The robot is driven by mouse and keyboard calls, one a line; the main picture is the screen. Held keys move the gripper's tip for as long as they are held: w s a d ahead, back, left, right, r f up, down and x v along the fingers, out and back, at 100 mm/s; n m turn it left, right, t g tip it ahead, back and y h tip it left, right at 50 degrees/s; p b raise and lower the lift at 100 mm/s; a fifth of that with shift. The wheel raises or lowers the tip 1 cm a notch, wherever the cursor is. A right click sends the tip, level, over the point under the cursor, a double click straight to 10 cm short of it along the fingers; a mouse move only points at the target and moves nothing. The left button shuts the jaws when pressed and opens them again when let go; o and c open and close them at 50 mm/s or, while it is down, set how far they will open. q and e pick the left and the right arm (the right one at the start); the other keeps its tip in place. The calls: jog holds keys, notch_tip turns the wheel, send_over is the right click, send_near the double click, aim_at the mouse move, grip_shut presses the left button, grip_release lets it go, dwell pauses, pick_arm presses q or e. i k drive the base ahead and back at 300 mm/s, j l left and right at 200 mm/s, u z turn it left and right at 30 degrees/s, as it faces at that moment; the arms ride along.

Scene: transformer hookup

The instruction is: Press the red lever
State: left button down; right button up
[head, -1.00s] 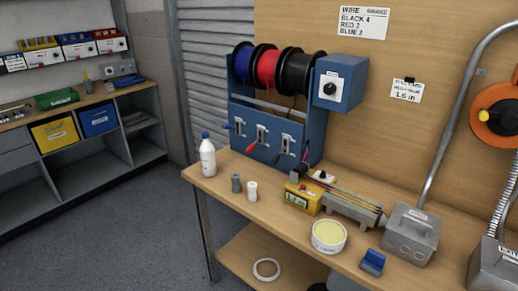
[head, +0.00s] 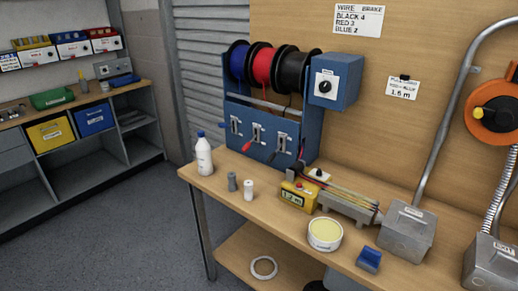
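The red lever (head: 248,146) sticks out from the middle slot of the blue wire dispenser (head: 263,130) on the wooden bench, its red grip tilted down and to the left. A blue lever is at the left slot and a dark lever (head: 301,149) is at the right slot. Blue, red (head: 263,66) and black wire spools sit on top of the dispenser. Neither of my grippers shows in the head view.
On the bench (head: 215,184) stand a white bottle (head: 204,157), two small cylinders, a yellow meter (head: 298,196), a round tub (head: 325,235), a blue block (head: 369,259) and a grey metal box (head: 407,231). A blue switch box (head: 335,80) is right of the spools.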

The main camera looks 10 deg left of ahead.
aim_at(246, 147)
jog(key=i+j+z, duration=0.1)
jog(key=j+z, duration=0.15)
jog(key=z, duration=0.2)
jog(key=i+j+z, duration=0.1)
jog(key=j+z, duration=0.2)
jog(key=z, duration=0.15)
jog(key=j+z, duration=0.35)
jog(key=j, duration=0.55)
jog(key=j+z, duration=0.1)
jog(key=j, duration=0.8)
jog(key=j+z, duration=0.1)
jog(key=j, duration=0.85)
jog(key=k+j, duration=0.15)
jog(key=j, duration=0.75)
jog(key=z, duration=0.05)
